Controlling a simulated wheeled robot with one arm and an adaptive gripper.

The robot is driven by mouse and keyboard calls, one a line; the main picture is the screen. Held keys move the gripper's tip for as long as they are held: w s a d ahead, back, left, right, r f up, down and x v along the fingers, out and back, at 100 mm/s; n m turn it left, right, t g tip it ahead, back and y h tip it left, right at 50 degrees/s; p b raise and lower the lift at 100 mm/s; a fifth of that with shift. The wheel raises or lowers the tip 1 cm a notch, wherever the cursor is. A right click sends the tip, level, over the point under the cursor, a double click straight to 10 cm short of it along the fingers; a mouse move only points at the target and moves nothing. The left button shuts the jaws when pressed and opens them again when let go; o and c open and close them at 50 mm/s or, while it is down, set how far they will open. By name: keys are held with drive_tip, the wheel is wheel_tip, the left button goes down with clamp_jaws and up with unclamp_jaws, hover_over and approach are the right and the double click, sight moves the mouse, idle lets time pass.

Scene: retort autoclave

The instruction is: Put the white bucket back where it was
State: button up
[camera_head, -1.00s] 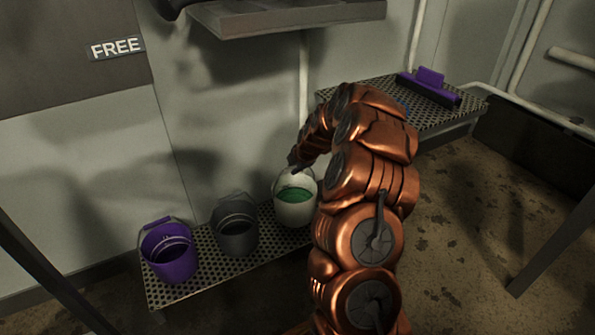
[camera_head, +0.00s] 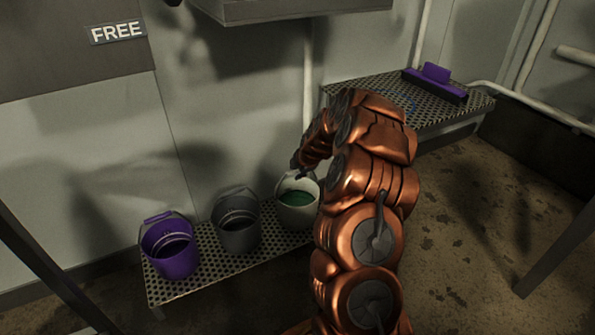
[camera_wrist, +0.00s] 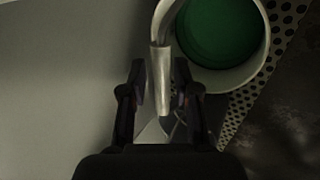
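The white bucket (camera_head: 297,213) with green contents (camera_head: 296,198) stands upright at the right end of the perforated low shelf (camera_head: 215,277), beside the grey bucket. My gripper is over its wall-side rim, largely hidden by my arm in the head view. In the wrist view, my gripper (camera_wrist: 164,85) has its two fingers on either side of the bucket's handle (camera_wrist: 162,75), with a narrow gap visible on each side. The bucket's rim (camera_wrist: 262,50) and green inside fill the upper right there.
A grey bucket (camera_head: 237,236) and a purple bucket (camera_head: 171,262) stand to the left on the same shelf. A higher perforated table (camera_head: 440,113) at right carries a purple tool (camera_head: 436,75). A metal ledge (camera_head: 290,10) juts from the wall above.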

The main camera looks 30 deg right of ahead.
drive_tip(key=shift+o, duration=0.2)
drive_tip(key=d+p+v, duration=0.1)
drive_tip(key=p+v, duration=0.4)
drive_tip(key=v, duration=0.7)
drive_tip(key=s+a+r+m+g+y, duration=0.1)
drive_tip(key=s+a+r+m, duration=0.1)
drive_tip(key=s+a, duration=0.35)
drive_tip(key=s+a+r+m+g, duration=0.2)
drive_tip(key=a, duration=0.7)
drive_tip(key=s+a+r+m+g+y, duration=0.1)
drive_tip(key=s+a+r+m, duration=0.1)
drive_tip(key=s+a, duration=0.35)
drive_tip(key=s+a+r+m+g, duration=0.1)
drive_tip(key=s+a+m, duration=0.3)
drive_tip(key=s, duration=0.9)
drive_tip(key=s+a+r+m+g+h, duration=0.1)
drive_tip(key=s+a+m+g, duration=0.3)
drive_tip(key=s, duration=0.9)
drive_tip(key=a+r+m, duration=0.1)
drive_tip(key=m, duration=0.2)
drive_tip(key=shift+s+g, duration=0.25)
drive_tip(key=shift+g, duration=0.05)
